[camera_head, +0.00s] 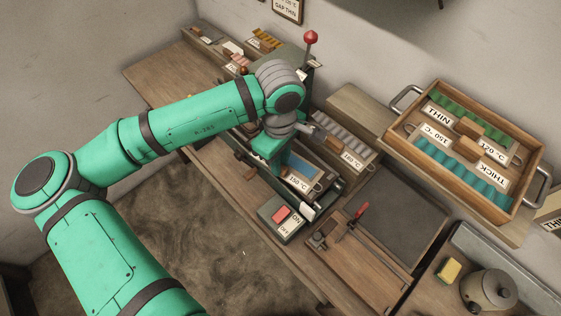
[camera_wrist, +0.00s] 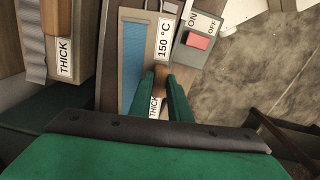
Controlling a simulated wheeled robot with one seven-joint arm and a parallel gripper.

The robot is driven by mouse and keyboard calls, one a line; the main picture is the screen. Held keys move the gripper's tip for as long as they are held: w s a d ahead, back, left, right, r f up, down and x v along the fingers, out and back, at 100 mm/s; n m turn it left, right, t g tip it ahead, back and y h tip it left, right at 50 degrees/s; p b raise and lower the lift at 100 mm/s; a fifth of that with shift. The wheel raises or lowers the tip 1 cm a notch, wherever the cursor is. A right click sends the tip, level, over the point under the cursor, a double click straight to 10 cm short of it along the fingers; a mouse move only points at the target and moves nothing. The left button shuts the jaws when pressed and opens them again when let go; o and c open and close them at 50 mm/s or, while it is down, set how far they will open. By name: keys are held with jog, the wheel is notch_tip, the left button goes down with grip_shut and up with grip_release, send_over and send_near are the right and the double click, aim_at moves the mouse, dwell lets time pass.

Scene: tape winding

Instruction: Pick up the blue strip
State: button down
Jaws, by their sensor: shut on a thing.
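The blue strip (camera_head: 298,163) lies lengthwise on a flat piece with a "150 °C" label, in the long dark-framed machine at the middle of the bench. In the wrist view the blue strip (camera_wrist: 132,55) runs beside that label and a "THICK" label. A brown wooden grip (camera_wrist: 160,76) stands between the two labels. My gripper (camera_wrist: 163,86) has its green fingers on either side of this grip and is shut on it. In the head view my gripper (camera_head: 270,150) is at the strip's left end, its fingertips mostly hidden. I cannot tell whether the piece is lifted.
A control box with a red switch (camera_head: 282,213) stands close in front. A grey ribbed piece labelled "180 °C" (camera_head: 352,158) lies just behind. A wooden crate (camera_head: 437,169) with green and teal pieces is at right. A lever with a red ball (camera_head: 310,38) rises behind my arm.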

jog(key=shift+r, duration=0.65)
jog(key=s+a, duration=1.2)
jog(key=shift+s+a, duration=0.35)
jog(key=shift+s, duration=0.05)
jog(key=shift+w, duration=0.2)
jog(key=shift+s, duration=0.2)
